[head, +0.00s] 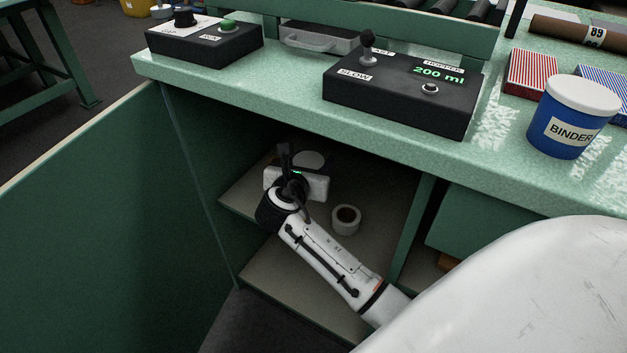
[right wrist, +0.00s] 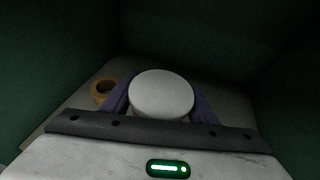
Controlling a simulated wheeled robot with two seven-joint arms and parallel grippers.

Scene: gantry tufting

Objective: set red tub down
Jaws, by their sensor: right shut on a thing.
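My right gripper (head: 298,180) reaches into the open cupboard under the counter, over the upper shelf (head: 248,203). In the right wrist view its two purplish fingers (right wrist: 161,105) are shut on a tub from both sides. The tub shows mostly as a round white lid (right wrist: 161,92); the lid also shows in the head view (head: 310,158) just behind the gripper. The tub's body is hidden by the lid and my gripper, so its red is not clear. I cannot tell whether its base touches the shelf. My left gripper is not in view.
A roll (head: 346,219) stands on the shelf near my right wrist; a tan roll (right wrist: 103,91) lies left of the tub in the wrist view. Cupboard walls and the counter (head: 290,98) close in around the arm. A blue BINDER tub (head: 568,130) and control boxes stand on top.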

